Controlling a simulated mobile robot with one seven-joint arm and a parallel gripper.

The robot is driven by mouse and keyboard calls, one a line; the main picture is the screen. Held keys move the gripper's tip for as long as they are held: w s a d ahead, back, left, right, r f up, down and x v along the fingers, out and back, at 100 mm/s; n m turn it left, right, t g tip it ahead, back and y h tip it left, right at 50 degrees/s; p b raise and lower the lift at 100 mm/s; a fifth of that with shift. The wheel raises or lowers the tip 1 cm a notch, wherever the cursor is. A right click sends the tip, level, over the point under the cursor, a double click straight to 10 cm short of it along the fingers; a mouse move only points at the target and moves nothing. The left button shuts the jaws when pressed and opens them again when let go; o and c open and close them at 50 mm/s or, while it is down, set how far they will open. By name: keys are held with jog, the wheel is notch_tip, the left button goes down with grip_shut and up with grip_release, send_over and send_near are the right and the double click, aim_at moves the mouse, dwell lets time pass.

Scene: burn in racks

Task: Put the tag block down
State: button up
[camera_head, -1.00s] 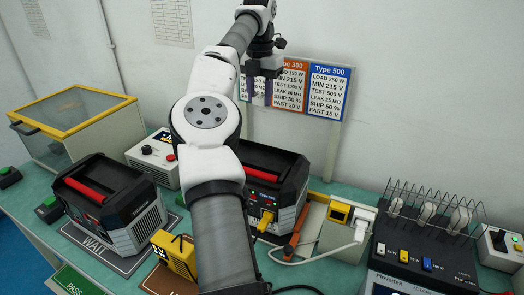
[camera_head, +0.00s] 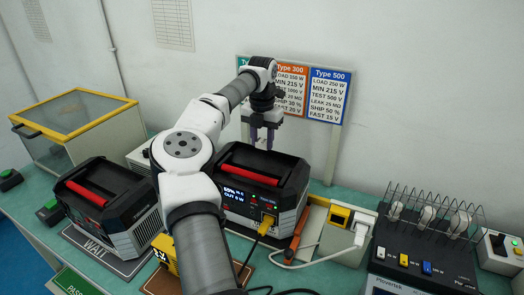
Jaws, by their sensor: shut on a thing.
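My gripper (camera_head: 262,145) points down in front of the wall charts, above the back of the right-hand black power unit (camera_head: 262,165). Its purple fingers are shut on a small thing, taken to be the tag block. That block is too small and too covered by the fingers to make out its shape or face. The power unit has a red handle, a lit display reading in white, and a yellow plug (camera_head: 267,222) in its front.
Another black unit (camera_head: 105,205) stands on the WAIT mat (camera_head: 80,238) at left. A yellow-framed clear box (camera_head: 75,120) is behind it. A yellow device (camera_head: 163,252) is partly behind my arm. A wire rack (camera_head: 435,215) stands right. Cables cross the front.

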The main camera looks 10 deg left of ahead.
aim_at(262, 148)
jog(key=shift+f+p, duration=0.6)
jog(key=shift+f, duration=1.9)
jog(key=shift+f, duration=0.1)
jog(key=shift+f, duration=0.1)
jog(key=o, duration=1)
jog(key=shift+c, duration=0.2)
notch_tip(262, 148, up, 12)
jog(key=b, duration=0.2)
jog(key=shift+r+b, duration=0.2)
jog(key=shift+b, duration=0.1)
